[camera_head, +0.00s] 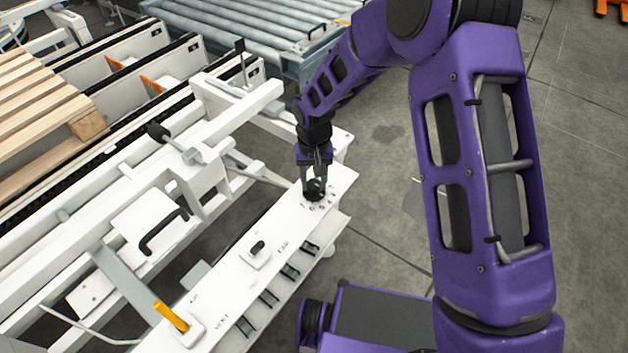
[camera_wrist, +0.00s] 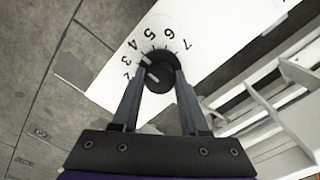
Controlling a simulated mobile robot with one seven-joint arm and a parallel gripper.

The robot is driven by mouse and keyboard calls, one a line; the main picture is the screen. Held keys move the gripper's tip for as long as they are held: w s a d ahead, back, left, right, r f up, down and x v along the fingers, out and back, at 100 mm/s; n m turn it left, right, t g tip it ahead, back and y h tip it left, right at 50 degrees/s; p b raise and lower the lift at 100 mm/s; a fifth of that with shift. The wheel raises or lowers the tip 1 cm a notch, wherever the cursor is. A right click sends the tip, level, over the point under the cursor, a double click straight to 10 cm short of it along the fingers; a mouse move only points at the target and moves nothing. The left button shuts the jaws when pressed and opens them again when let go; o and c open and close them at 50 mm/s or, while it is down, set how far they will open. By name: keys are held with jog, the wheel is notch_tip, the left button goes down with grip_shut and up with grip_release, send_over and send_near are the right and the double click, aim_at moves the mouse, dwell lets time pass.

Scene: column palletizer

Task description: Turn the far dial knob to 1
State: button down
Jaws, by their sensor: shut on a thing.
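The far dial knob (camera_head: 315,191) is black and round and sits near the far end of the white panel (camera_head: 272,212). In the wrist view the knob (camera_wrist: 162,73) has printed numbers around it; 2 to 7 can be read, and the 1 is not visible. White marks show on the knob's left side, toward the low numbers; the exact setting cannot be told. My gripper (camera_head: 316,172) points down over the knob. In the wrist view my gripper's fingers (camera_wrist: 159,77) are on either side of the knob, shut on it.
The panel also carries a small black switch (camera_head: 258,247) and a yellow-handled lever (camera_head: 171,316). White frame beams with a black-knobbed lever (camera_head: 158,133) stand left of the panel. A roller conveyor (camera_head: 262,30) lies behind. Open grey floor (camera_head: 385,190) is on the right.

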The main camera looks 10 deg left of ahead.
jog(key=shift+n, duration=0.3)
jog(key=n, duration=0.4)
jog(key=n+p, duration=0.1)
jog(key=n, duration=0.4)
jog(key=n+p, duration=0.1)
jog(key=n, duration=0.3)
jog(key=shift+n+p, duration=0.45)
jog(key=shift+n, duration=1.65)
jog(key=shift+c, duration=2.1)
grip_release()
jog(key=shift+r, duration=0.1)
